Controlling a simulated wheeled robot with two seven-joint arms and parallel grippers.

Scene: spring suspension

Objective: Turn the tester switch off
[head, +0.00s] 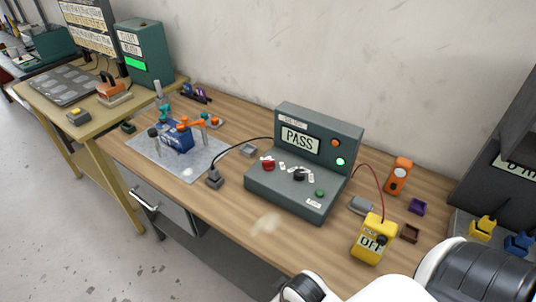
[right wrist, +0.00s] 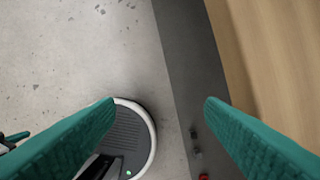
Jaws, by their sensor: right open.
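The grey-green tester console (head: 300,185) stands on the wooden bench against the wall. Its screen (head: 300,140) reads PASS, and a green lamp (head: 340,161) glows on its upright face. Its sloped front carries a red knob (head: 268,164), a black knob (head: 299,175) with small white labels around it, and a green button (head: 319,193). A separate yellow box (head: 373,238) to its right has a label reading OFF and a dark knob. My right gripper (right wrist: 159,103) is open and empty in the right wrist view, above the floor beside the bench edge. My left gripper is out of view.
A blue fixture with orange arms (head: 177,135) stands on a grey mat (head: 196,170) left of the console. A black cable and a red wire run from the console. An orange device (head: 398,176) and small trays lie at the right. My white arm fills the lower right.

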